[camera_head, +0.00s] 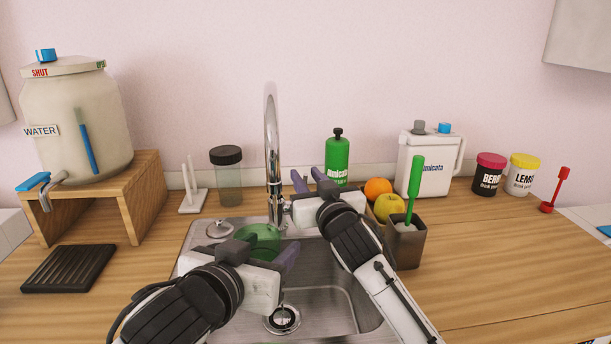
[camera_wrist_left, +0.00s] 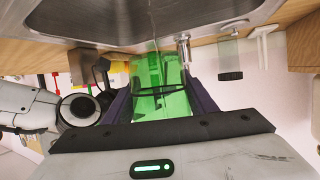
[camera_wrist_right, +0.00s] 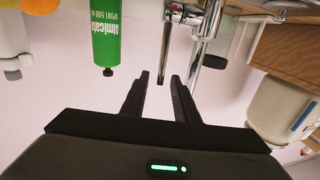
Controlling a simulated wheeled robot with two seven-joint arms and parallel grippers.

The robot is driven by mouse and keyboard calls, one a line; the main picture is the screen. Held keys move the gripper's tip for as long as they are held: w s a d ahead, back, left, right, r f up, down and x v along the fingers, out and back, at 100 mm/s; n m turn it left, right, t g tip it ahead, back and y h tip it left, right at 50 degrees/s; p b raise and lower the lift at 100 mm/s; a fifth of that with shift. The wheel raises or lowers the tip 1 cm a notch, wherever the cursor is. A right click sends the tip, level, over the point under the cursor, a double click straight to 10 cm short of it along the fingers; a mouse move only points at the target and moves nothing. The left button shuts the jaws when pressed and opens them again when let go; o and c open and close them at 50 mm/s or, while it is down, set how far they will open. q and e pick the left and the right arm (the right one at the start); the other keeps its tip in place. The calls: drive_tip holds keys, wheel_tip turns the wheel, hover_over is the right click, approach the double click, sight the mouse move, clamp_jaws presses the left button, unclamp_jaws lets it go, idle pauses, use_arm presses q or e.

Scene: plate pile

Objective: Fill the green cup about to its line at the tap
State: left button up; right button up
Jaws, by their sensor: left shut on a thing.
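The see-through green cup (camera_head: 262,237) is over the sink, in front of the tap (camera_head: 271,150). My left gripper (camera_head: 264,252) is shut on it; the left wrist view shows the cup (camera_wrist_left: 160,100) between the fingers, with a dark ring line around it. I cannot tell the water level. My right gripper (camera_head: 309,181) is at the right of the tap, its fingers apart. In the right wrist view the tap's thin lever (camera_wrist_right: 166,40) points into the gap between those fingers (camera_wrist_right: 160,95). I cannot tell whether they touch it.
The steel sink (camera_head: 345,298) lies below both grippers. A green bottle (camera_head: 337,160), orange (camera_head: 378,188), yellow apple (camera_head: 389,206) and brush holder (camera_head: 408,245) crowd the right side. A lidded jar (camera_head: 228,178) and water dispenser (camera_head: 75,115) stand left. The right counter front is clear.

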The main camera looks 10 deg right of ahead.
drive_tip(key=shift+w+a, duration=0.15)
drive_tip(key=shift+w, duration=0.55)
clamp_jaws()
idle(1.1)
